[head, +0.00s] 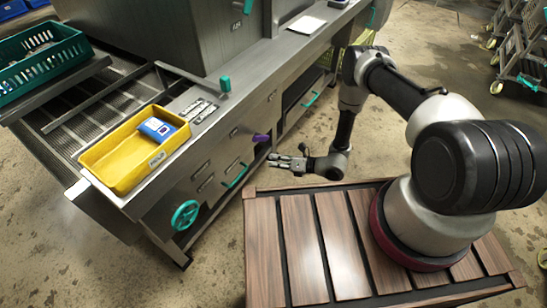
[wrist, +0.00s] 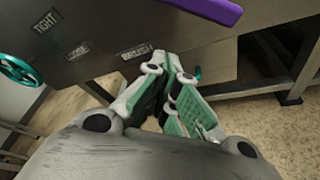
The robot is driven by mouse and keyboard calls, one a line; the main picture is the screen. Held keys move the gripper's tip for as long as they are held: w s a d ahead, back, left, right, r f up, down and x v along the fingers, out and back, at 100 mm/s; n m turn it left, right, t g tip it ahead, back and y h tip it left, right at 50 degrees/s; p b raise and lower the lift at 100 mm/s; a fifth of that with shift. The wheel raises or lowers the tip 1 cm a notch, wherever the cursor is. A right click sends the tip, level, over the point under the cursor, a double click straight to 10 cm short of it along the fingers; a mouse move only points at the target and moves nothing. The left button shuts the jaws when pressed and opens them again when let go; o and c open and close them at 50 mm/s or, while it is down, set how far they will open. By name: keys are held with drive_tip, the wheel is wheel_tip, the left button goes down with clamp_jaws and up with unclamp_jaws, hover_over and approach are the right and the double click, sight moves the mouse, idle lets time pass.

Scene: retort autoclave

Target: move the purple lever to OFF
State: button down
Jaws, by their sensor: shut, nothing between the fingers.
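The purple lever (head: 261,138) sticks out from the front panel of the steel machine in the head view. I cannot read an OFF mark near the lever.
A teal handwheel (head: 185,214) and a teal handle (head: 236,177) are on the same front. A yellow tray (head: 84,158) holding a blue-and-white item (head: 157,130) is on the top edge. A teal lever (head: 224,83) stands behind. Floor is open below my gripper.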

sight(261, 138)
drive_tip(key=w+a+r, duration=0.1)
drive_tip(key=w+a, duration=0.4)
idle(0.4)
